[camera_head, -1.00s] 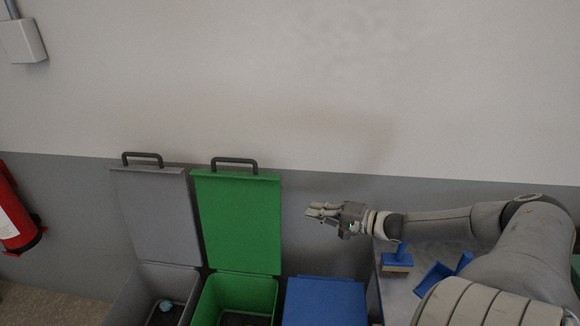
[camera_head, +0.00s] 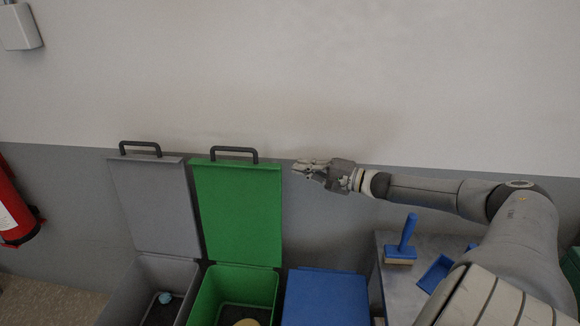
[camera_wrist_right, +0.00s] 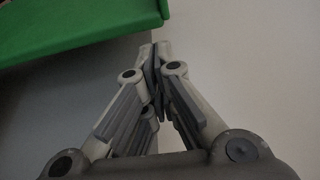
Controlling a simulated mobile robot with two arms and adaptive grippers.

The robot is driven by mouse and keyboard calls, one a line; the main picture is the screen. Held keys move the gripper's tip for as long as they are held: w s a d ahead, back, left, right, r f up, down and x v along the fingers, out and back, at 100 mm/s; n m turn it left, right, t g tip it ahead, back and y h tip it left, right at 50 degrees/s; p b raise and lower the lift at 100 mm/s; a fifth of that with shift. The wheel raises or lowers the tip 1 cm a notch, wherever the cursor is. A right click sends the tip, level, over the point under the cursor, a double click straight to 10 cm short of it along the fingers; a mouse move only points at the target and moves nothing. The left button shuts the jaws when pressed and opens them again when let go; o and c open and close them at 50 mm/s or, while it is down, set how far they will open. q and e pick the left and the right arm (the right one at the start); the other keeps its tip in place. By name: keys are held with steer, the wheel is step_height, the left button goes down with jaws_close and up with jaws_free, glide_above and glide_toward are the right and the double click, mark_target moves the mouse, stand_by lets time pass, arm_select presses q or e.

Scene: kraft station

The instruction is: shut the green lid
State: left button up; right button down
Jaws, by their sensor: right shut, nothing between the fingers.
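The green lid (camera_head: 238,213) stands open and upright against the wall behind the green bin (camera_head: 207,300), with a dark handle (camera_head: 234,152) on its top edge. My right gripper (camera_head: 297,166) is just right of the lid's upper right corner, apart from it in the head view. In the right wrist view my right gripper (camera_wrist_right: 156,50) has its fingertips together with nothing between them, and the green lid (camera_wrist_right: 80,25) shows at the upper left. My left gripper is in neither view.
A grey bin with its grey lid (camera_head: 153,208) open stands to the left, a light blue item (camera_head: 165,298) inside. A blue lid (camera_head: 325,296) lies shut to the right. A metal table (camera_head: 398,288) holds a blue brush (camera_head: 407,240). A fire extinguisher (camera_head: 14,212) hangs far left.

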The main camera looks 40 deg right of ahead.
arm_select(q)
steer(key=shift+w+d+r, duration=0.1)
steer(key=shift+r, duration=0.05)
arm_select(e)
steer(key=shift+x, duration=2.1)
steer(key=shift+a, duration=0.1)
